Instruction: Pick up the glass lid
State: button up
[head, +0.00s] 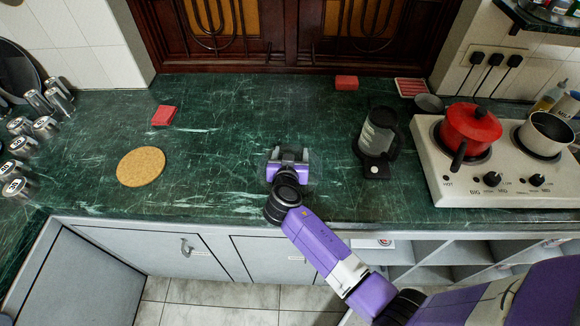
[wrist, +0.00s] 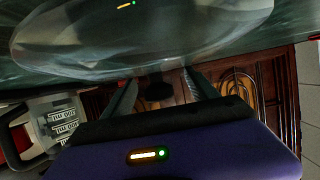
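The clear glass lid (wrist: 140,45) fills the upper part of the wrist view, which looks upside down, with the green counter above it. Its dark knob (wrist: 159,90) shows between my fingers, with a gap on each side. My gripper (wrist: 162,92) is open and its fingers are apart. I cannot tell whether the knob is fully at the depth of the fingertips. In the head view my gripper (head: 289,154) is low over the middle of the counter. The lid (head: 314,166) is only a faint clear patch there, partly hidden by my gripper.
On the green counter (head: 230,130), a dark glass jug (head: 379,130) stands to the right, beside the stove (head: 430,165) with a red pot (head: 470,128). A cork mat (head: 141,166) and a red block (head: 164,116) lie left.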

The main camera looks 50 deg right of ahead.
jog(key=shift+f, duration=0.15)
grip_shut()
jog(key=shift+s, duration=0.1)
